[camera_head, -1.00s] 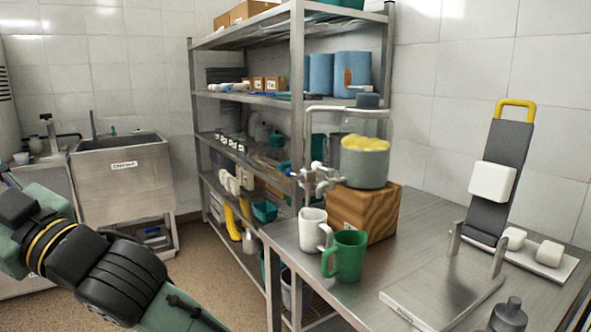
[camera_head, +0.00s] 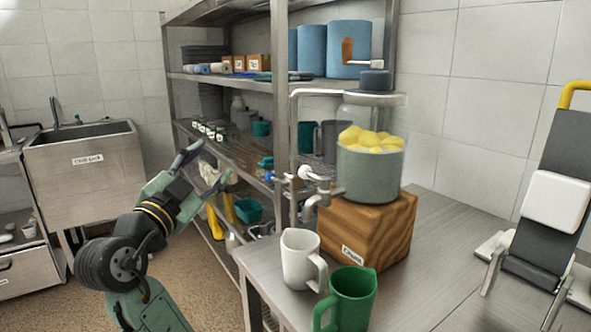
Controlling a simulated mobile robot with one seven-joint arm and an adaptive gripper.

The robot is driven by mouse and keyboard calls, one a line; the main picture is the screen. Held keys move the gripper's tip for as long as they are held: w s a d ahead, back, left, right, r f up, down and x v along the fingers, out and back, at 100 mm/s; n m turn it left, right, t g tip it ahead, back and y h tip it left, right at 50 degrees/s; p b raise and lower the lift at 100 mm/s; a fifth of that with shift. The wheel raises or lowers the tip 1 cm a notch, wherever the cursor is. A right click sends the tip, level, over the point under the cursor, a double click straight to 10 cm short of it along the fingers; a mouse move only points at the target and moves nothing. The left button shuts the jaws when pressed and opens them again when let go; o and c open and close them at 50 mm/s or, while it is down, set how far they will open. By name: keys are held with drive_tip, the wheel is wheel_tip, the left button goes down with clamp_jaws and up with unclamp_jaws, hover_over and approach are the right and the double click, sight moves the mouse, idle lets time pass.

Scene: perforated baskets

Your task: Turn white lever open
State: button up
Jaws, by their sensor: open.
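A glass dispenser (camera_head: 370,160) with yellow fruit stands on a wooden block (camera_head: 365,228). Metal taps (camera_head: 318,195) stick out from its left side. A small white knob (camera_head: 305,172), which looks like the white lever, sits on top of the taps. A bluish knob (camera_head: 288,176) is just left of it. My gripper (camera_head: 210,166) is open and empty, left of the taps, with its fingers pointing up and right. A clear gap shows in the picture between the fingertips and the knobs. I cannot tell the lever's exact angle.
A white mug (camera_head: 300,258) and a green mug (camera_head: 346,300) stand below the taps on the metal table (camera_head: 440,260). A shelf rack (camera_head: 281,110) is behind my gripper. A grey stand with a white block (camera_head: 556,201) is at the right.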

sight(302, 175)
drive_tip(key=d+f+m+g+h, duration=0.4)
drive_tip(key=d+m+g+h, duration=0.4)
drive_tip(key=d, duration=0.4)
drive_tip(key=shift+m+t+y, duration=0.3)
drive_tip(key=shift+t+y, duration=0.4)
drive_tip(key=p+x, duration=0.3)
drive_tip(key=x, duration=0.6)
drive_tip(key=shift+w+a, duration=0.1)
drive_tip(key=shift+w, duration=0.15)
drive_tip(key=shift+w+d+f, duration=0.1)
drive_tip(key=shift+w+d, duration=0.25)
drive_tip(key=shift+w, duration=0.05)
drive_tip(key=shift+c, duration=0.5)
drive_tip(key=c, duration=0.8)
drive_tip(key=shift+f, duration=0.15)
clamp_jaws()
